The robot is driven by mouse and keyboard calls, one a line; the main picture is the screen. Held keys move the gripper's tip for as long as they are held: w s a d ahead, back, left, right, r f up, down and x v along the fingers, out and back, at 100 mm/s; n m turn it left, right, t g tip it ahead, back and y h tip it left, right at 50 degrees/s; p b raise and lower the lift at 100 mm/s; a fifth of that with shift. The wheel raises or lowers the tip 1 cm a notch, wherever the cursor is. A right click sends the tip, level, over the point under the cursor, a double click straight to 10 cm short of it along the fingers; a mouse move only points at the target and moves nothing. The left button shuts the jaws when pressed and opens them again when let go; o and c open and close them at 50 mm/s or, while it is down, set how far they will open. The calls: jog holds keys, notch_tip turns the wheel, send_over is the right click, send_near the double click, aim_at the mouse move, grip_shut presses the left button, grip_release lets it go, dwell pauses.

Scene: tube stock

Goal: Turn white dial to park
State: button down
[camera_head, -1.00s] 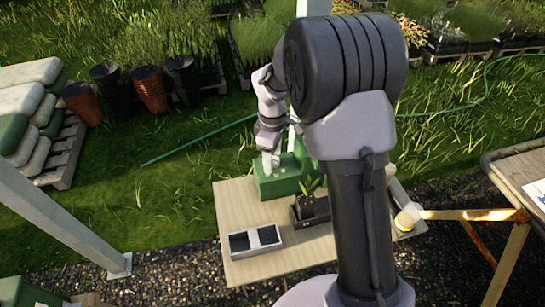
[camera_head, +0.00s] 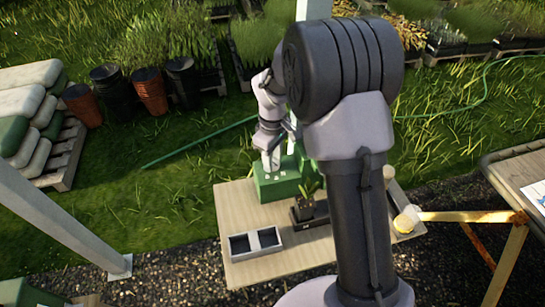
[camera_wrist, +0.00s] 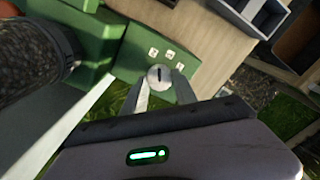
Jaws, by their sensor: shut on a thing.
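The white dial (camera_wrist: 159,72) is a small round knob with a dark line across its face, on the top of a green machine (camera_wrist: 128,62). Several small pale label squares lie around the dial's far side; their marks are too small to read. My gripper (camera_wrist: 160,84) is shut on the dial, one fingertip on each side of it. In the head view, my gripper (camera_head: 271,163) reaches down onto the green machine (camera_head: 275,184); the dial is too small to make out there. The dial line points roughly up in the wrist view.
The machine stands on a wooden table (camera_head: 233,205). A grey two-cell tray (camera_head: 256,243) and a dark tray with a small plant (camera_head: 306,212) are nearer the front. A white post (camera_head: 65,225) stands left. Another table (camera_head: 520,175) is at right.

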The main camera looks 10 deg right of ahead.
jog(key=m, duration=0.5)
jog(key=shift+m+p, duration=0.3)
jog(key=shift+m, duration=0.1)
dwell(0.4)
jog(key=c, duration=1)
grip_release()
jog(key=shift+o, duration=0.2)
notch_tip(320, 180, up, 18)
jog(key=p, duration=0.6)
jog(key=shift+f, duration=0.25)
